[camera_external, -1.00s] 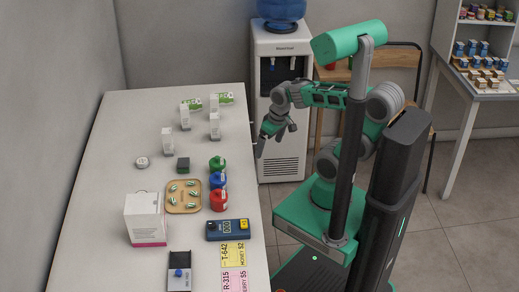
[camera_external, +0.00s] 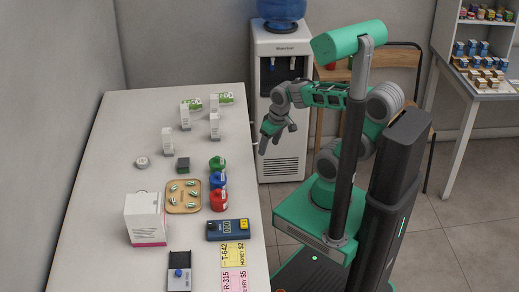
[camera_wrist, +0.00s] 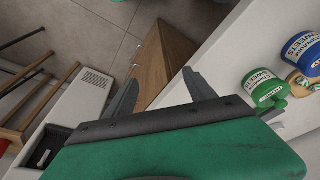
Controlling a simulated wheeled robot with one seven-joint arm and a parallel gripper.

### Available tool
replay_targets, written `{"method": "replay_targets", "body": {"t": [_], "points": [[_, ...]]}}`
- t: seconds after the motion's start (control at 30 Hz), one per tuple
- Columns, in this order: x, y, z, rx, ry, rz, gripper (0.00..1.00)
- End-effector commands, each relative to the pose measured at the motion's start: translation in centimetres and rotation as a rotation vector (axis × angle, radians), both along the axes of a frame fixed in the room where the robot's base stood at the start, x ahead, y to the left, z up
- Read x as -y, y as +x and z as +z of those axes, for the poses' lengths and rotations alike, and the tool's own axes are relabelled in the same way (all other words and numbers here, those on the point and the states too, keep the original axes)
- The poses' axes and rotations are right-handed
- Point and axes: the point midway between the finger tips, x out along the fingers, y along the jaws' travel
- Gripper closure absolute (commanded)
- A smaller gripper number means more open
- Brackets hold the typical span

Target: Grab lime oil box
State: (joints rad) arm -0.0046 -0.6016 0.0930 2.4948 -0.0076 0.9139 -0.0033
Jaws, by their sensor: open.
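I cannot read a lime oil label on any box. Small white boxes, one standing in front (camera_external: 167,141), one at the back left (camera_external: 185,118) and one at the back right (camera_external: 214,127), are on the counter (camera_external: 120,125). Green-and-white packs (camera_external: 226,98) lie behind them. My gripper (camera_external: 277,140) is open and empty, beside the counter's right edge near the water cooler. In the wrist view its two fingers (camera_wrist: 160,90) are spread apart, with floor and a wooden panel beyond; no box shows there.
Green (camera_external: 217,163), blue (camera_external: 218,181) and red (camera_external: 218,201) jars line the counter's right side. A wooden tray (camera_external: 171,208), a large white box (camera_external: 145,218) and a blue device (camera_external: 228,230) are nearer. The water cooler (camera_external: 282,140) stands behind my gripper.

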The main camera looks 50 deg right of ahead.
Motion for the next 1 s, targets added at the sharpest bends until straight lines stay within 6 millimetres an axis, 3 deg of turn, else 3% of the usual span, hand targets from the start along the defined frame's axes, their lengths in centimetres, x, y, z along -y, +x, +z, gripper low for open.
{"method": "replay_targets", "body": {"t": [0.07, 0.17, 0.27, 0.3, 0.4, 0.47, 0.5, 0.6, 0.7, 0.8, 0.9, 1.0], "points": [[0.0, 0.1, 0.0, 0.002, 0.001, 0.002, 0.36], [-0.8, 2.6, 0.9, 0.051, 0.023, 0.050, 0.36], [-3.2, 9.5, 3.5, 0.197, 0.090, 0.184, 0.36], [-4.5, 13.0, 5.1, 0.283, 0.130, 0.256, 0.36], [-7.3, 20.8, 9.7, 0.505, 0.235, 0.420, 0.36], [-7.7, 24.5, 11.7, 0.621, 0.295, 0.499, 0.36], [-5.7, 26.4, 11.2, 0.658, 0.314, 0.532, 0.36], [0.0, 29.8, 9.5, 0.759, 0.349, 0.611, 0.36], [4.7, 31.0, 8.3, 0.861, 0.369, 0.664, 0.36], [8.0, 30.7, 6.7, 0.896, 0.366, 0.684, 0.36], [8.7, 30.7, 5.6, 0.891, 0.362, 0.693, 0.36], [7.7, 31.5, 5.1, 0.889, 0.364, 0.696, 0.36]]}}
